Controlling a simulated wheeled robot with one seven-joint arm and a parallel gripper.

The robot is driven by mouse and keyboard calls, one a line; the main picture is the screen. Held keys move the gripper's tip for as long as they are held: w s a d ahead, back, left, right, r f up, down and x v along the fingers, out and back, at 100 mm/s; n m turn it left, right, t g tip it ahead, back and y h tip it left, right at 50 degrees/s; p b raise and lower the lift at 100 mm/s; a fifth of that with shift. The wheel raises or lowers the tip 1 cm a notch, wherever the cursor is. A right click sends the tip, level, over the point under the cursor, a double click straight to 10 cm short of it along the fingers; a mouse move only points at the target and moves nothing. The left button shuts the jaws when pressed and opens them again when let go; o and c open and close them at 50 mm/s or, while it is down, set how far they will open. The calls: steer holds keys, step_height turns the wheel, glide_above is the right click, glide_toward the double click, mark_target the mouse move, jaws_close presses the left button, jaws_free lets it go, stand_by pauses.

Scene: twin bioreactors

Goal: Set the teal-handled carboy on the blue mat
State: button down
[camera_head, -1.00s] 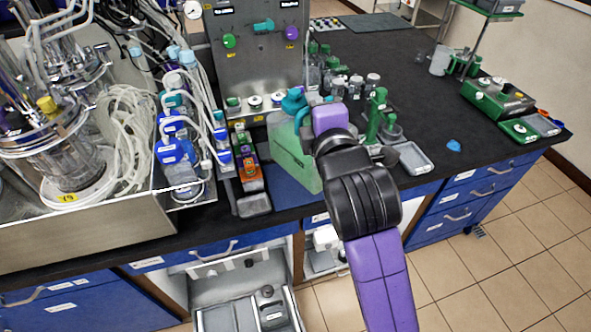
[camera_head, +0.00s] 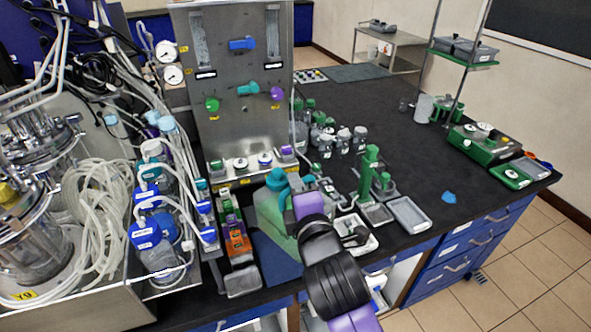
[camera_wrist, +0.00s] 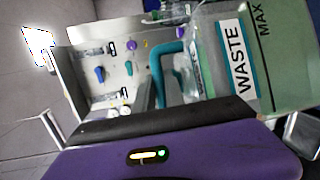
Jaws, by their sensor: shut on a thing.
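The carboy (camera_head: 272,214) has a translucent green body with a teal cap and stands roughly upright at the front of the bench. In the wrist view it fills the upper right, with a WASTE label (camera_wrist: 240,62) and its teal handle (camera_wrist: 163,68). My gripper (camera_head: 298,206) is at the carboy's right, upper side, shut on its handle; the fingertips are mostly hidden. The blue mat (camera_head: 272,264) shows below and left of the carboy. The carboy's base is over or on the mat; whether it touches is hard to tell.
A bottle rack (camera_head: 236,243) and grey tray stand close left of the mat. The steel panel (camera_head: 235,120) with coloured valves rises behind. Small trays (camera_head: 408,212) and a green stand (camera_head: 370,172) lie to the right. The bench's right middle is mostly clear.

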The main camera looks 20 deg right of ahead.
steer(key=shift+f+b, duration=0.3)
steer(key=shift+f, duration=5)
steer(key=c, duration=1.7)
jaws_free()
steer(key=shift+f, duration=0.3)
steer(key=o, duration=0.3)
steer(key=shift+s+r, duration=0.1)
steer(key=b+v, duration=0.2)
steer(key=v, duration=0.9)
steer(key=shift+s, duration=0.4)
steer(key=shift+a, duration=0.1)
